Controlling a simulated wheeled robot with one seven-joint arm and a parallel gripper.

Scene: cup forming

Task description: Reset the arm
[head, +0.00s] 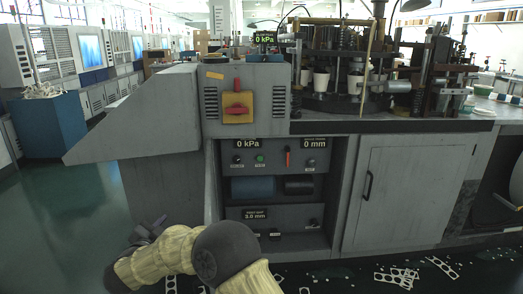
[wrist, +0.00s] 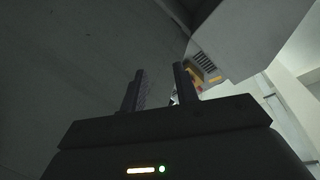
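My arm, in a cream sleeve with a dark joint, is bent low in front of the grey machine (head: 150,110) in the head view. My gripper (wrist: 160,88) shows in the wrist view with its two dark fingers standing apart and nothing seen between them. In the head view, the dark end of my arm is small and partly hidden behind the sleeve. Beyond the fingers, the wrist view shows the machine's grey side, a vent and part of the yellow-backed red switch (head: 238,107). The gripper appears clear of the machine, though the exact gap cannot be told.
A control panel (head: 270,160) reads 0 kPa and 0 mm; a lower one reads 3.0 mm. A grey cabinet door (head: 408,195) is shut. White cups (head: 321,82) stand in the tooling above. Punched scrap (head: 395,278) litters the floor. Open floor (head: 60,225) lies left.

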